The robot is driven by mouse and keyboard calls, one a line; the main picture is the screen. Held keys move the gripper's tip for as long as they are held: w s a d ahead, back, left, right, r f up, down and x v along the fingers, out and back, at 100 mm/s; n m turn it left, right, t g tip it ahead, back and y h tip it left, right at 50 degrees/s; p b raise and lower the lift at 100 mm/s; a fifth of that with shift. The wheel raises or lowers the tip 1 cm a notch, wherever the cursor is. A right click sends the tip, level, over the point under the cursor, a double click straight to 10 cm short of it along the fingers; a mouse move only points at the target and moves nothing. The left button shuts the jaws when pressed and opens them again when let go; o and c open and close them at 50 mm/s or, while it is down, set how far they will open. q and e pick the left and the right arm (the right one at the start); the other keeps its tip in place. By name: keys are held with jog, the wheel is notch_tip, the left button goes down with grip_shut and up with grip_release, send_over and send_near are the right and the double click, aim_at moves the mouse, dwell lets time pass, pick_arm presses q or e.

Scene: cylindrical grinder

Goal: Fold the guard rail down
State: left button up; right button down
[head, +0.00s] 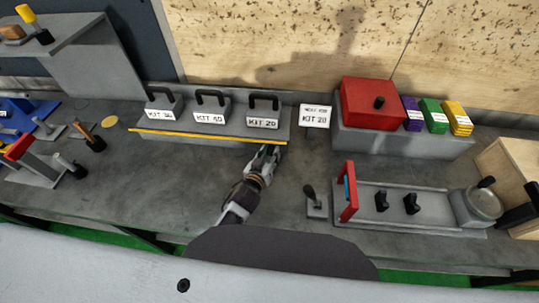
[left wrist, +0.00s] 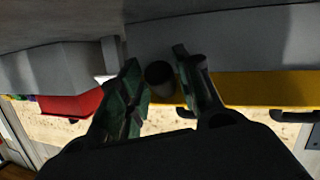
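The guard rail is a thin yellow bar (head: 205,137) along the front edge of the grey shelf (head: 185,120) that holds the kits. My left gripper (head: 268,154) is at the right end of the rail, just in front of the shelf. In the left wrist view the yellow rail (left wrist: 262,88) lies beyond the fingers. My left gripper (left wrist: 160,85) is open there. A dark round knob (left wrist: 160,76) shows between its two fingers, and I cannot tell whether they touch it. My right gripper is in neither view.
Kits with black handles (head: 210,109) stand on the shelf behind the rail. A KIT 20 sign (head: 315,116) and a red box (head: 375,103) are to the right.

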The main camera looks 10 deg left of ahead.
pick_arm(q)
jog(key=shift+o, duration=0.7)
jog(key=shift+s+a, duration=0.1)
jog(key=shift+s, duration=0.1)
jog(key=v, duration=1.1)
jog(key=shift+s, duration=0.3)
dwell(0.4)
